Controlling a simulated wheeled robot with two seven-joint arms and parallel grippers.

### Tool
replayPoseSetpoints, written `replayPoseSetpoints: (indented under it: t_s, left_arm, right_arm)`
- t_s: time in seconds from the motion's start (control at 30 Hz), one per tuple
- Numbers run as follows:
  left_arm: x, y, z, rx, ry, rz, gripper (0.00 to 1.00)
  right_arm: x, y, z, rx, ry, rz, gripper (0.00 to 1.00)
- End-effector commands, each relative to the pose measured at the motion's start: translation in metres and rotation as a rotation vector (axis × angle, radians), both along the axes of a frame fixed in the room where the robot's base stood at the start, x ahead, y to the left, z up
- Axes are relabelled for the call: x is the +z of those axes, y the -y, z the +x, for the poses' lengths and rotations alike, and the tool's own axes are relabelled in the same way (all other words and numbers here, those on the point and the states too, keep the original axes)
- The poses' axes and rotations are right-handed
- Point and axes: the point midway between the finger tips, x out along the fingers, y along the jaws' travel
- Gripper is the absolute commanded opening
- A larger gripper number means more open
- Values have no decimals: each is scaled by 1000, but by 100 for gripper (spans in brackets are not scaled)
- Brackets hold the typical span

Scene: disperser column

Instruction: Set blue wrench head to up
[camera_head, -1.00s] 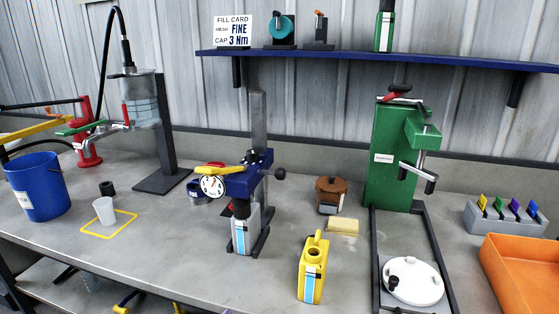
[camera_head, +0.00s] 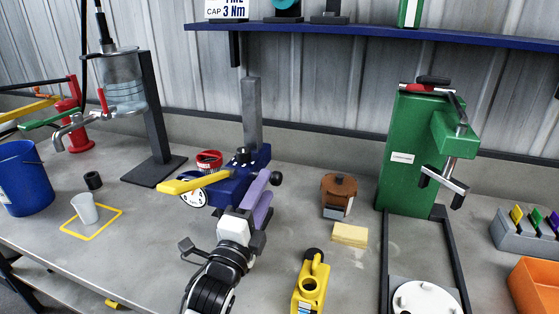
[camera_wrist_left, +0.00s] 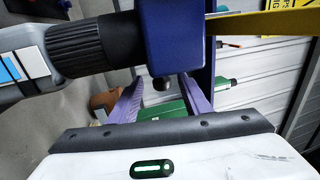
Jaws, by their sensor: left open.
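The blue wrench head (camera_head: 232,180) sits on a grey upright post on the bench. A yellow handle (camera_head: 190,183) points left from it, and a white dial (camera_head: 193,197) hangs below the handle. A dark round knob (camera_head: 276,178) stands out at its right side. My left gripper (camera_head: 258,198), with purple fingers, is open just in front of the head. In the left wrist view the blue head (camera_wrist_left: 173,45) is close, and the dark knob (camera_wrist_left: 163,84) shows between the open fingers (camera_wrist_left: 163,105). Contact cannot be told. My right gripper is not in view.
A yellow can (camera_head: 311,285) stands right of my left arm. A green press (camera_head: 410,170) stands at right. A cup (camera_head: 85,208) and blue bucket (camera_head: 22,180) are at left. A shelf (camera_head: 350,36) runs above.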

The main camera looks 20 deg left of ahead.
Motion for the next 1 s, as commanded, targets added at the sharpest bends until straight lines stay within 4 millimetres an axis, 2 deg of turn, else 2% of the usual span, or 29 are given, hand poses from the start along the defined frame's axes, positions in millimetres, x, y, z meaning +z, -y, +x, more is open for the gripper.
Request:
replayPoseSetpoints:
  t_s: [0.3, 0.5, 0.87, 1.0]
  left_arm:
    - [13, 2, 58, 0, 0, -6, 44]
    - [17, 3, 81, -1, -2, -6, 44]
    - [17, 3, 87, -1, -2, -6, 44]
    - [17, 3, 87, -1, -3, -6, 24]
  right_arm:
    - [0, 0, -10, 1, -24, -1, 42]
    - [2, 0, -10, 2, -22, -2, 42]
    - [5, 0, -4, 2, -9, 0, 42]
    - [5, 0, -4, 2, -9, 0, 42]
